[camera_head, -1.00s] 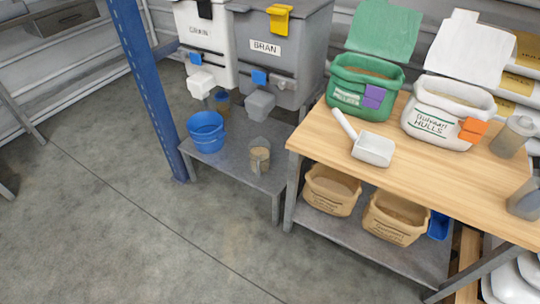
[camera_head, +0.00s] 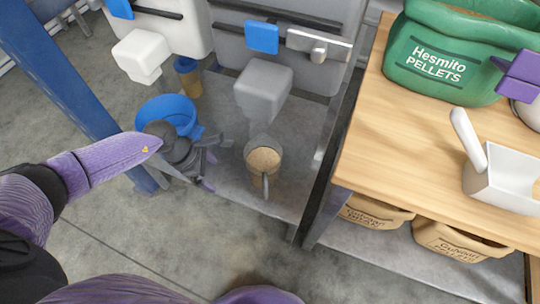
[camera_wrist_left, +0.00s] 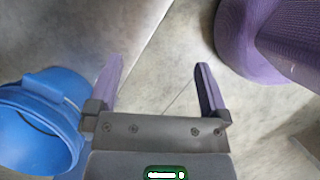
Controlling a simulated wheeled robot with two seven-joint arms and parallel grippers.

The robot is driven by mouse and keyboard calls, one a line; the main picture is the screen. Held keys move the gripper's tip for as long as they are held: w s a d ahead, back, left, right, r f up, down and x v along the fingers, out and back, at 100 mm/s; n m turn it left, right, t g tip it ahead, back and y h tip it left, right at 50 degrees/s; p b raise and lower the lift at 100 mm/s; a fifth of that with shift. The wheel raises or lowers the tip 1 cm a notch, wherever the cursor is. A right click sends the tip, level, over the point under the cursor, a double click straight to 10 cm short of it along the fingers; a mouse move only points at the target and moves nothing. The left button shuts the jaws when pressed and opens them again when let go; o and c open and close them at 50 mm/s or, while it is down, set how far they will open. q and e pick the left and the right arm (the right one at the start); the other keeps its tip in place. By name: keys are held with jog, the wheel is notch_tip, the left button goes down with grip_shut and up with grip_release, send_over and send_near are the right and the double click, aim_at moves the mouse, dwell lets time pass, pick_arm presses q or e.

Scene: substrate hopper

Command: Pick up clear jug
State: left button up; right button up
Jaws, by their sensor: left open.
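The clear jug (camera_head: 264,165) stands upright on the low grey bench below the grey hopper's spout. It holds tan material, and its handle faces me. My left gripper (camera_head: 212,162) is left of the jug, in front of the blue bucket (camera_head: 168,112), and apart from the jug. In the left wrist view its two purple fingers (camera_wrist_left: 159,68) are spread with nothing between them. The jug is not visible in that view. The blue bucket shows there at the left (camera_wrist_left: 38,122).
The grey spout (camera_head: 263,88) hangs just above and behind the jug. An amber container (camera_head: 187,77) stands behind the bucket. A blue post (camera_head: 62,75) rises at left. The wooden table (camera_head: 400,150), with a white scoop (camera_head: 500,180) and green pellet sack (camera_head: 445,60), stands right.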

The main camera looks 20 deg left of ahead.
pick_arm(q)
jog(key=b, duration=0.2)
send_near(266, 178)
jog(key=x, duration=0.4)
jog(key=shift+s+a+f, duration=0.15)
jog(key=shift+f, duration=0.35)
jog(key=b+x, duration=0.2)
jog(key=x, duration=0.1)
jog(key=shift+w+d+f+b, duration=0.3)
jog(key=shift+d+f+b, duration=0.25)
jog(key=shift+f+b, duration=0.25)
grip_shut()
pick_arm(e)
jog(key=f, duration=0.1)
jog(key=w+f, duration=0.1)
jog(key=f, duration=0.1)
jog(key=w+f, duration=0.1)
jog(key=shift+w+d+f, duration=0.2)
jog(key=shift+d+f, duration=0.05)
jog(key=shift+d, duration=0.15)
